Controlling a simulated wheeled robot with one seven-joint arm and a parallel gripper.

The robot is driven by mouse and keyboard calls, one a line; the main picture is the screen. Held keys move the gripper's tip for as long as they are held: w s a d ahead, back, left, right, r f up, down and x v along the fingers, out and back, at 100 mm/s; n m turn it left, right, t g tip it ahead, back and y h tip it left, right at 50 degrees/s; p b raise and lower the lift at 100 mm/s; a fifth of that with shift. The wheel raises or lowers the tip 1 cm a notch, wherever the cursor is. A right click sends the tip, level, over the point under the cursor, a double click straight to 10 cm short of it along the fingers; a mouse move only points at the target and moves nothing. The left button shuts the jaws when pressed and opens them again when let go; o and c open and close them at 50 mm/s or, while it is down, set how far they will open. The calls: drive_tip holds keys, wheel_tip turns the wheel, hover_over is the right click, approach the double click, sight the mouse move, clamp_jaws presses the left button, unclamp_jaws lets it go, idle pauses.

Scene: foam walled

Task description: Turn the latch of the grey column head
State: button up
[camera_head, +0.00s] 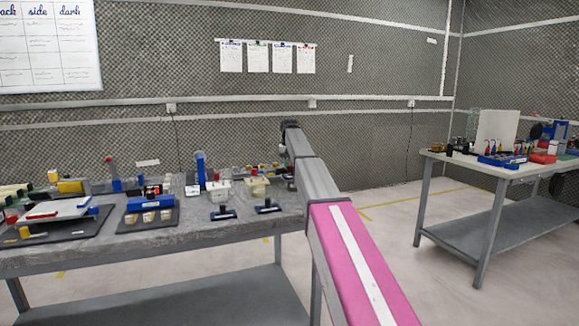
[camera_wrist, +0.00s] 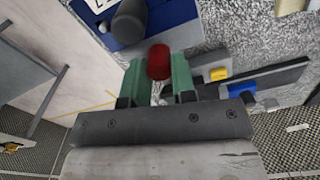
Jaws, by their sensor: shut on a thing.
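In the wrist view my gripper (camera_wrist: 158,75) has two green fingers, one on each side of a red rounded knob (camera_wrist: 159,60). The gripper is shut on this knob. Just beyond it, a dark grey cylinder (camera_wrist: 130,22) stands on a blue base (camera_wrist: 176,16); it may be the grey column head. Whether the red knob is its latch, and how the latch is turned, I cannot tell. In the head view my arm hides the gripper and whatever it holds at the right end of the left bench.
The left bench (camera_head: 150,238) carries trays, blue fixtures and small parts. A yellow block (camera_wrist: 218,74) and a blue block (camera_wrist: 242,88) lie to the right of my fingers. A second bench (camera_head: 500,170) stands at the right, with open floor between the benches.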

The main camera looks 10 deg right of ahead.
drive_tip(key=o, duration=0.6)
drive_tip(key=shift+o, duration=0.2)
wheel_tip(320, 180, up, 11)
drive_tip(key=shift+d+f, duration=0.1)
idle(0.4)
